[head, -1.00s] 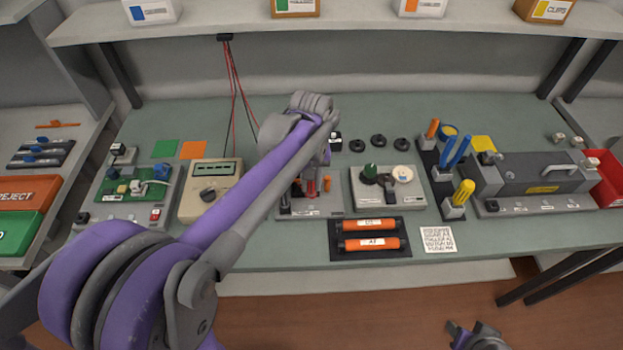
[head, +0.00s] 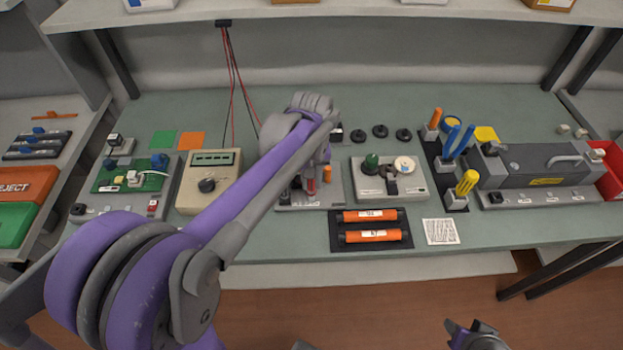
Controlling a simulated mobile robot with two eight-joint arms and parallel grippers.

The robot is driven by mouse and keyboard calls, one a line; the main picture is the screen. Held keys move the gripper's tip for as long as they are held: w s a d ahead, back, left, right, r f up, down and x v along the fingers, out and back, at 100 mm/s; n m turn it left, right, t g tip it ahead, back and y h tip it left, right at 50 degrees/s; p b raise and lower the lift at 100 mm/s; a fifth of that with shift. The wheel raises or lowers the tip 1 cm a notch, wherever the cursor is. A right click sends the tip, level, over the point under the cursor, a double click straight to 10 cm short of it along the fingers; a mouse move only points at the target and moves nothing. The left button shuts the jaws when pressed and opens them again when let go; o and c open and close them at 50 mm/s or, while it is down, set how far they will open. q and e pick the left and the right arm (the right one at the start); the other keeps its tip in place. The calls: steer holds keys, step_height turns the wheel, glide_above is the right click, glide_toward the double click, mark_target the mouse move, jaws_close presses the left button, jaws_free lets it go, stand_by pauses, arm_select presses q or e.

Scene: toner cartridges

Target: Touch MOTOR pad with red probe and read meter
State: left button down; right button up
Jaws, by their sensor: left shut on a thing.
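My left gripper (head: 312,180) is over a grey fixture plate (head: 288,205) in the middle of the bench. It is shut on a small red piece (head: 311,187), which looks like the red probe; my own arm hides most of the grip. I cannot tell whether its tip touches anything, and no MOTOR label is readable. The beige meter (head: 187,190) stands to the left with a dark dial and a greenish display too small to read. My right gripper (head: 472,332) is low at the bottom edge, away from the bench, its jaws unclear.
A fixture with a green circuit board (head: 128,180) stands left of the meter. Orange rollers lie on a black tray (head: 372,246) in front. A grey knob fixture (head: 418,180), screwdrivers (head: 467,183) and a dark grey machine (head: 540,166) stand to the right. Red cables (head: 232,70) hang behind.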

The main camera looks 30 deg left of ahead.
arm_select(q)
steer(key=shift+f+b, duration=0.4)
steer(key=shift+f, duration=0.25)
arm_select(e)
steer(key=shift+s+f, duration=0.15)
steer(key=shift+f, duration=0.3)
stand_by(0.7)
arm_select(q)
steer(key=shift+r+p, duration=2.05)
steer(key=shift+r, duration=1.5)
arm_select(e)
steer(key=r, duration=0.1)
steer(key=w+r, duration=0.1)
steer(key=r, duration=0.3)
steer(key=shift+w+r, duration=0.1)
steer(key=shift+w, duration=0.3)
arm_select(q)
steer(key=shift+f, duration=0.1)
arm_select(e)
steer(key=shift+s, duration=0.1)
